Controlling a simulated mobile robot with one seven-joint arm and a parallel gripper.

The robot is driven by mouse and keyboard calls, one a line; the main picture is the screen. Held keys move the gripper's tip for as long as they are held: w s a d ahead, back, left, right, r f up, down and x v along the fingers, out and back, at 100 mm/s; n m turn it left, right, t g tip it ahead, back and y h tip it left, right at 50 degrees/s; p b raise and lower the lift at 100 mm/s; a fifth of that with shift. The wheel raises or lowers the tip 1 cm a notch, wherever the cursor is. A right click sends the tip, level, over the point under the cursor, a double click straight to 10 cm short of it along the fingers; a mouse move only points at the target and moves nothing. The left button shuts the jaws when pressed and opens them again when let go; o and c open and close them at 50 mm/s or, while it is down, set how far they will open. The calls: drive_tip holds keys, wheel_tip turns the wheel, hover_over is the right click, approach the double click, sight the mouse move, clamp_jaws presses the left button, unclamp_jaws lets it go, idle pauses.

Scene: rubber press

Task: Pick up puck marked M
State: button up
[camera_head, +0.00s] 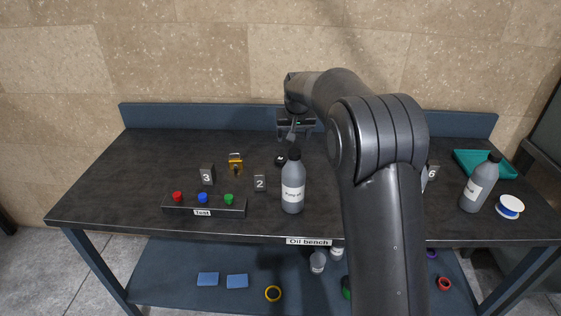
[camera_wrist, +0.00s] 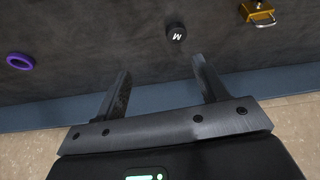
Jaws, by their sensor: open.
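The puck marked M (camera_wrist: 176,32) is a small black disc with a white M. It lies on the dark bench top. In the head view the small black puck (camera_head: 280,160) sits just left of the grey bottle's cap, partly near my gripper. My gripper (camera_wrist: 160,78) is open and empty. In the wrist view the puck is beyond the fingertips, a little right of the middle between them, and apart from both fingers. In the head view my gripper (camera_head: 293,135) hangs over the back of the bench, behind the puck.
A grey bottle (camera_head: 292,190) stands in front of the puck. A yellow padlock-like object (camera_head: 236,162) is to its left; number blocks 2 (camera_head: 260,183) and 3 (camera_head: 207,174) stand nearby. A purple ring (camera_wrist: 20,61) lies left in the wrist view. A raised blue edge (camera_head: 200,117) runs behind.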

approach(280, 158)
drive_tip(key=x, duration=0.3)
drive_tip(key=shift+d+f, duration=0.25)
drive_tip(key=shift+f, duration=0.05)
drive_tip(key=shift+a+x, duration=0.2)
drive_tip(key=shift+x, duration=2.35)
drive_tip(key=shift+c, duration=0.5)
drive_tip(key=c, duration=1)
drive_tip(key=shift+r, duration=0.15)
